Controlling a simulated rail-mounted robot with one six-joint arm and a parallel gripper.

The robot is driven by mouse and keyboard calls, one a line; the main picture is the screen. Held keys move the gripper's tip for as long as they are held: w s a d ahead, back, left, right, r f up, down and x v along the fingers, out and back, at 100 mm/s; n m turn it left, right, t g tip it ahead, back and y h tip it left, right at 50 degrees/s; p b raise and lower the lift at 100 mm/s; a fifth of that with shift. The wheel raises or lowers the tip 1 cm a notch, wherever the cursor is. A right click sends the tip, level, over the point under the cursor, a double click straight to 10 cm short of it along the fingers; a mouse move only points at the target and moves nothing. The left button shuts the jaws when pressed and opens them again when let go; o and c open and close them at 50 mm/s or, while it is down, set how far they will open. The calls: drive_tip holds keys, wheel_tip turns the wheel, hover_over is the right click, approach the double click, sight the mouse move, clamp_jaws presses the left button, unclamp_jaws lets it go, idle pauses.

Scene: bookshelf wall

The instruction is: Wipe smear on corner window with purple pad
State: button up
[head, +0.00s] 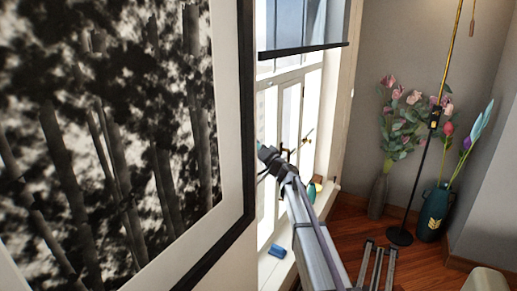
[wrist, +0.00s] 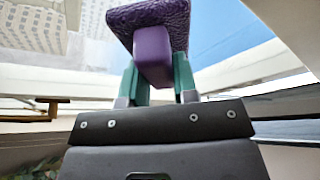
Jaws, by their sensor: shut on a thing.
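The purple pad (wrist: 150,15) has a textured top and a smooth purple handle (wrist: 153,55). In the wrist view my gripper (wrist: 157,80) is shut on this handle, with a teal finger on each side. The pad is at the upper middle, in front of bright glass. The window (head: 292,112) shows in the head view with white frames, and my gripper (head: 266,153) is close in front of it. I cannot tell whether the pad touches the glass. The pad is not clearly visible in the head view. I cannot make out a smear in either view.
A blue object (head: 277,251) lies on the pale sill below. A dark-framed bamboo picture (head: 110,130) fills the left. Pink flowers in a grey vase (head: 378,197), a teal vase (head: 433,213) and a black-based lamp (head: 400,236) stand in the corner at right. A dark-edged blind (head: 303,50) hangs above.

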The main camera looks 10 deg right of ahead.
drive_tip(key=shift+s+a+r+y+p, duration=0.15)
drive_tip(key=shift+s+a+r+p, duration=0.2)
drive_tip(key=shift+r+p, duration=0.4)
drive_tip(key=shift+s+a+r+y+p, duration=0.15)
drive_tip(key=shift+s+a+r+p, duration=0.25)
drive_tip(key=shift+p, duration=0.45)
drive_tip(key=shift+w+d+r, duration=0.35)
drive_tip(key=shift+w, duration=0.25)
drive_tip(key=shift+w+d+r+n, duration=0.15)
drive_tip(key=shift+r+n, duration=0.15)
drive_tip(key=shift+r, duration=0.05)
drive_tip(key=shift+w+d, duration=1.2)
drive_tip(key=shift+w, duration=0.4)
drive_tip(key=shift+w+d, duration=1.2)
drive_tip(key=shift+w, duration=0.35)
drive_tip(key=shift+w+d, duration=1.2)
drive_tip(key=shift+w, duration=0.4)
drive_tip(key=shift+s+d+f, duration=0.1)
drive_tip(key=shift+s+d, duration=0.9)
drive_tip(key=shift+d, duration=0.25)
drive_tip(key=shift+s+d, duration=0.9)
drive_tip(key=shift+d, duration=0.2)
